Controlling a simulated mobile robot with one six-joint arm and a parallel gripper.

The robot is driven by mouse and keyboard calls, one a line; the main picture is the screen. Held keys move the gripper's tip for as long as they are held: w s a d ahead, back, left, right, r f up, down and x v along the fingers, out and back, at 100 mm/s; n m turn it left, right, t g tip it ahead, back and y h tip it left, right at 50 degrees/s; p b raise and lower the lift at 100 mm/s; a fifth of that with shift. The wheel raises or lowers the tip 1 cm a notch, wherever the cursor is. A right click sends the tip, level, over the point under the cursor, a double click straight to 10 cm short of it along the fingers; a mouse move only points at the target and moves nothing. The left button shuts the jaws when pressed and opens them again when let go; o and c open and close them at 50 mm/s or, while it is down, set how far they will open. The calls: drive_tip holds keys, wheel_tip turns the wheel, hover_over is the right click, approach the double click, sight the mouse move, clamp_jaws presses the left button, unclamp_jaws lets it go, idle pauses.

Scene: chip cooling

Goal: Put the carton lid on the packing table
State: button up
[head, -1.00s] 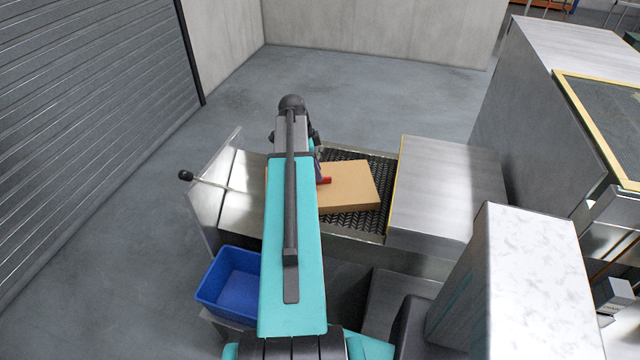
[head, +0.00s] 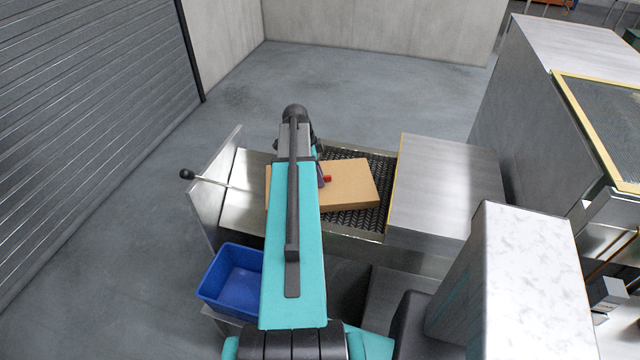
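A flat tan cardboard piece (head: 350,186), which looks like the carton lid or a closed carton, lies on the dark ribbed bed (head: 378,208) in the middle of the metal station. My teal arm reaches forward over its left part and hides that side. A small red part (head: 327,178) shows beside the arm, over the cardboard. My gripper's fingers are hidden behind the arm, so I cannot see whether they touch the cardboard. I cannot tell which surface is the packing table.
A blue bin (head: 232,283) stands at the station's front left. A lever with a black knob (head: 187,174) sticks out at the left. A metal hood (head: 446,185) covers the bed's right side. A tall light block (head: 530,270) stands at the front right. The floor behind is clear.

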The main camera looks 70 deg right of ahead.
clamp_jaws()
drive_tip(key=shift+r, duration=0.1)
wheel_tip(320, 180, up, 10)
drive_tip(key=b, duration=0.3)
idle(0.8)
idle(0.5)
